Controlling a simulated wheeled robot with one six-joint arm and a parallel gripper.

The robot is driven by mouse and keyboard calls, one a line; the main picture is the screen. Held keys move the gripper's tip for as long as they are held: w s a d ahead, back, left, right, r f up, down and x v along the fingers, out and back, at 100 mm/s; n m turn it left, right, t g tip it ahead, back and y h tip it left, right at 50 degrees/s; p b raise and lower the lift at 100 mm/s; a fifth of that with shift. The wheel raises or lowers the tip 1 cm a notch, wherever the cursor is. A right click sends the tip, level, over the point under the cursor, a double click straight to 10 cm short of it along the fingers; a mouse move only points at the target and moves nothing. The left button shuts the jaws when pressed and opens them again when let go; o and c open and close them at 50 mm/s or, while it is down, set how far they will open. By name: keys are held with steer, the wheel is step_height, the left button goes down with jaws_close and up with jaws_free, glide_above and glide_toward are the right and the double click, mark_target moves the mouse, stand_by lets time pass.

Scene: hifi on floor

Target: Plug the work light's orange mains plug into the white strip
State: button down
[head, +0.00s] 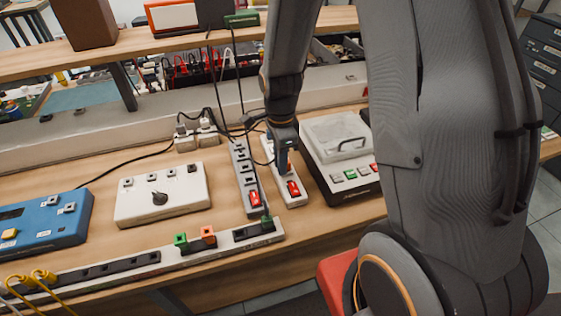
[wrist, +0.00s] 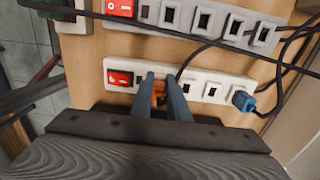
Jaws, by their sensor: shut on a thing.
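The white strip (wrist: 225,88) lies on the wooden bench with a red switch (wrist: 118,78) at one end and a row of sockets; it also shows in the head view (head: 297,202). My gripper (wrist: 160,79) is shut on the orange mains plug (wrist: 158,91), which shows between the two fingers over the strip near the red switch. The fingers hide most of the plug and the socket below, so I cannot tell whether it is in. A blue plug (wrist: 243,101) is at the strip's other end. In the head view my gripper (head: 284,165) hides the orange plug.
A grey strip (head: 240,160) with a red switch lies beside the white strip. Dark cables cross near both strips. A white box with a knob (head: 135,207) and a blue unit (head: 45,235) stand left. A clear-lidded device (head: 335,135) stands close on the right.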

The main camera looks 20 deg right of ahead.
steer(key=c, duration=1.6)
jaws_free()
steer(key=shift+r, duration=0.1)
step_height(320, 180, up, 13)
steer(key=p, duration=0.3)
steer(key=shift+f, duration=0.2)
